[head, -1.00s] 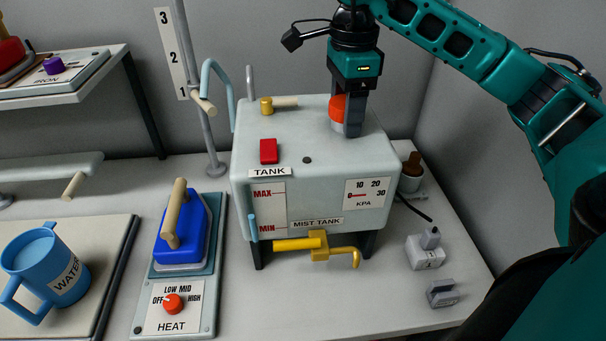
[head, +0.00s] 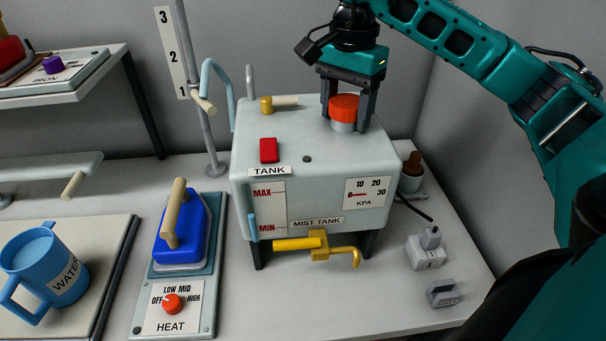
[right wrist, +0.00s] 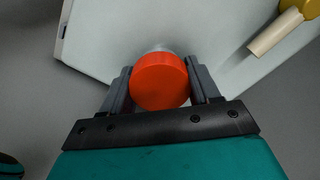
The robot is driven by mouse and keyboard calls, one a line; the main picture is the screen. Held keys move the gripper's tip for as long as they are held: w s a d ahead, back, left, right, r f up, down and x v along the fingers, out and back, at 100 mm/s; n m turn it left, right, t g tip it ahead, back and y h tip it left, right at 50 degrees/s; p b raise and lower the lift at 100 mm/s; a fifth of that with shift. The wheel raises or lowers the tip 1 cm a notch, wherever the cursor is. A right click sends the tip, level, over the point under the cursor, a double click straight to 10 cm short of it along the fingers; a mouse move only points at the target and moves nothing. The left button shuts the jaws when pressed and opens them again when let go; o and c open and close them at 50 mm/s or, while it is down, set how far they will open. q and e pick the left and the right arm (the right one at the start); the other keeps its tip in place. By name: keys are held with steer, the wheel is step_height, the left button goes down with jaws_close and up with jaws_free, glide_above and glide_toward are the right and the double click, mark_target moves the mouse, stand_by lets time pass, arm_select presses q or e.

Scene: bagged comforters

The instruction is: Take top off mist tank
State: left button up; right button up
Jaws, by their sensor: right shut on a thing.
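The mist tank (head: 300,190) is a pale grey box on dark legs, with TANK and MIST TANK labels. Its orange top (head: 344,107) sits on a short grey neck at the tank's upper right. My right gripper (head: 346,120) points down over the top, one finger on each side, and is shut on it. In the right wrist view the orange top (right wrist: 160,82) lies between the two fingers of the right gripper (right wrist: 160,88). The top still appears seated on its neck. My left gripper is not in view.
A yellow valve (head: 318,246) sticks out at the tank's front. A blue iron (head: 182,235) and HEAT panel (head: 172,304) stand left of the tank. A blue WATER jug (head: 45,268) is at far left. Grey plug pieces (head: 427,252) lie at the right.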

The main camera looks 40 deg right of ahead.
steer(key=shift+n, duration=0.4)
steer(key=n, duration=0.4)
steer(key=shift+f+n, duration=0.1)
steer(key=shift+n, duration=0.3)
steer(key=n, duration=0.5)
steer(key=shift+b, duration=0.35)
steer(key=o, duration=1.2)
steer(key=shift+o, duration=0.4)
